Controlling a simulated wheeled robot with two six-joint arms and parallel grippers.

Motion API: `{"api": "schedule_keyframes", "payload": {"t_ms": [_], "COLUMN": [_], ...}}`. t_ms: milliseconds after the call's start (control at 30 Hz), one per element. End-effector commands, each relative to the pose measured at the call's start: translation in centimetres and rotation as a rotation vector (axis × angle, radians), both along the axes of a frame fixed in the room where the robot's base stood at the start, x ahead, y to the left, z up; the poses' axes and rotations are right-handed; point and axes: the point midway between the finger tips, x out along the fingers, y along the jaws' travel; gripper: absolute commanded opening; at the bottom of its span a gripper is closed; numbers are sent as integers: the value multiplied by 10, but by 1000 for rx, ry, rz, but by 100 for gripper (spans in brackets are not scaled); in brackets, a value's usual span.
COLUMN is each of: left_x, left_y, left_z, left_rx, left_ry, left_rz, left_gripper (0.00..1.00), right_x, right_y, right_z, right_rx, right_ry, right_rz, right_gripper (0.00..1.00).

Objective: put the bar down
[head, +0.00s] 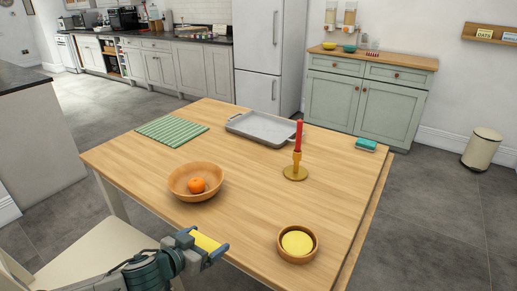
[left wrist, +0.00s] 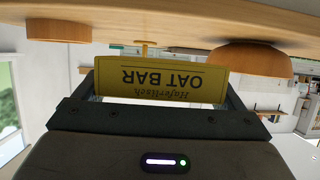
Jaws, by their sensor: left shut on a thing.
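The oat bar (head: 206,243) is a yellow wrapped bar, held at the near edge of the wooden table (head: 240,215). In the left wrist view the bar (left wrist: 161,80) shows its printed label upside down, between the two fingers. My left gripper (head: 204,245) is shut on the bar, in front of the table's near edge in the head view. Whether the bar is above the table top or just off its edge is hard to tell. My right gripper is not in view.
On the table are a wooden bowl (head: 180,187) with an orange (head: 197,185), a small bowl (head: 283,253) with yellow contents, a red candle in a holder (head: 295,172), a grey tray (head: 240,124), a green striped mat (head: 160,131) and a green item (head: 366,145). The table's middle is clear.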

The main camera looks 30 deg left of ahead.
Motion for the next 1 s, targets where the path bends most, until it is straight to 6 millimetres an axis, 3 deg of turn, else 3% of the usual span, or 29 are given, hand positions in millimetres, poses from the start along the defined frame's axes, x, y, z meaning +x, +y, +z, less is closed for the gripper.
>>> {"api": "schedule_keyframes", "payload": {"t_ms": [167,367,533,700,1000], "left_x": [0,25,54,86,142], "left_y": [-6,-4,-2,1,6], "left_z": [2,-2,-3,-5,-10], "left_rx": [0,-3,-5,-6,-5], "left_ry": [-1,-7,-8,-7,-4], "left_rz": [-36,-37,-35,-32,-35], "left_gripper": [68,68,68,68,68], "right_x": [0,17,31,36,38], "right_y": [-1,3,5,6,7], "right_z": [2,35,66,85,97], "right_rx": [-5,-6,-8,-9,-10], "right_ry": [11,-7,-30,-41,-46], "right_rz": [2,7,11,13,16], "right_gripper": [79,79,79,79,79]}}
